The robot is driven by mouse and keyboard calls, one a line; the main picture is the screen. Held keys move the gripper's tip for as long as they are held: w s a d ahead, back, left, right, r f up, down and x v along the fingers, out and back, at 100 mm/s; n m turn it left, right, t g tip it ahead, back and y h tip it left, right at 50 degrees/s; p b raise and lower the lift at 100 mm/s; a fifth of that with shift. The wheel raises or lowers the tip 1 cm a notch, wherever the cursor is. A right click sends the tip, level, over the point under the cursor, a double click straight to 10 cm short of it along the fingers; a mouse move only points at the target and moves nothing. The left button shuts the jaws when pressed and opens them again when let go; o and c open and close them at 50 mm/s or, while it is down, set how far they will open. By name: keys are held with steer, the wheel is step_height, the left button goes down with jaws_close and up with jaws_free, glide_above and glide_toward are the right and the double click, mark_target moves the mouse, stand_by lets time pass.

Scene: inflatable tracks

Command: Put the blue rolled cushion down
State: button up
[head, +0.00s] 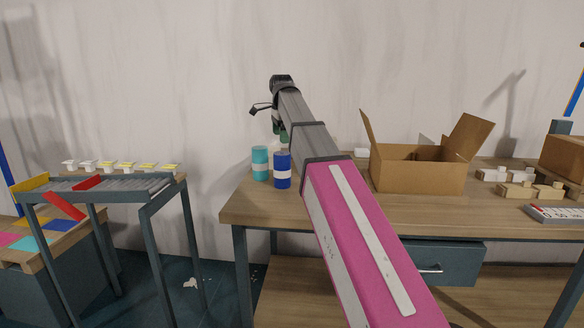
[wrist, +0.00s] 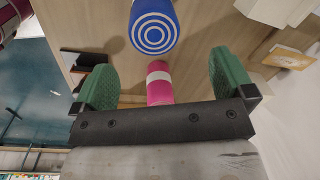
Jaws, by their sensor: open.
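The blue rolled cushion (head: 282,170) stands upright on the table near its left end, with a pale band around it. In the wrist view the blue rolled cushion (wrist: 154,25) shows its end with white and blue rings, ahead of the fingertips. My gripper (wrist: 163,68) is open, its two green pads wide apart, with no cushion touching them. In the head view my gripper (head: 279,132) is partly hidden by my arm, just above and behind the blue cushion.
A teal roll (head: 260,163) stands left of the blue one. A pink roll with a white band (wrist: 159,82) shows between the pads in the wrist view. An open cardboard box (head: 418,176) stands to the right on the table (head: 245,207). A rack (head: 120,189) stands left.

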mark_target(282, 153)
steer(key=shift+w+r+m+g, duration=0.2)
steer(key=shift+r+m+g, duration=0.2)
steer(key=shift+m, duration=0.1)
steer(key=f, duration=1.1)
steer(key=shift+s+d, duration=0.1)
steer(key=shift+s, duration=0.15)
steer(key=shift+r, duration=0.15)
steer(key=c, duration=1.4)
